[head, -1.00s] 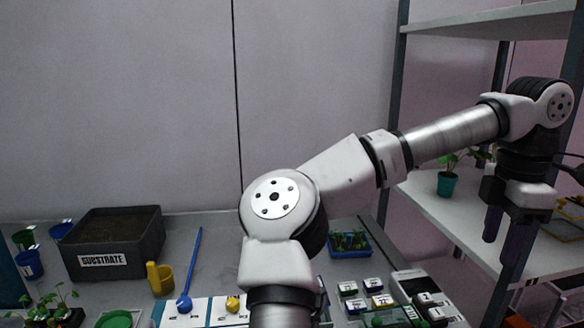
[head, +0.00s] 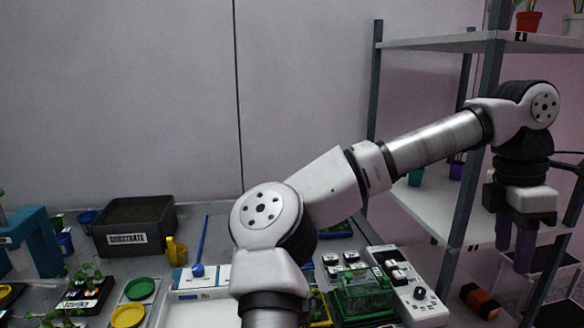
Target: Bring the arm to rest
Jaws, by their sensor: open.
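My gripper (head: 516,245) hangs at the right of the head view with its fingers pointing down. Its two dark fingers are apart and nothing shows between them. It is in front of the shelf rack (head: 455,195), clear of the workbench. My arm rises from the bottom middle, bends at a white joint and reaches across to the upper right. It covers part of the bench and of the rack.
The bench holds a dark substrate bin (head: 128,238), a yellow cup (head: 176,250), green (head: 140,288) and yellow (head: 127,315) dishes, and a clear green box (head: 362,292). The rack's posts and shelves stand close behind my gripper. A red pot (head: 528,22) stands on the top shelf.

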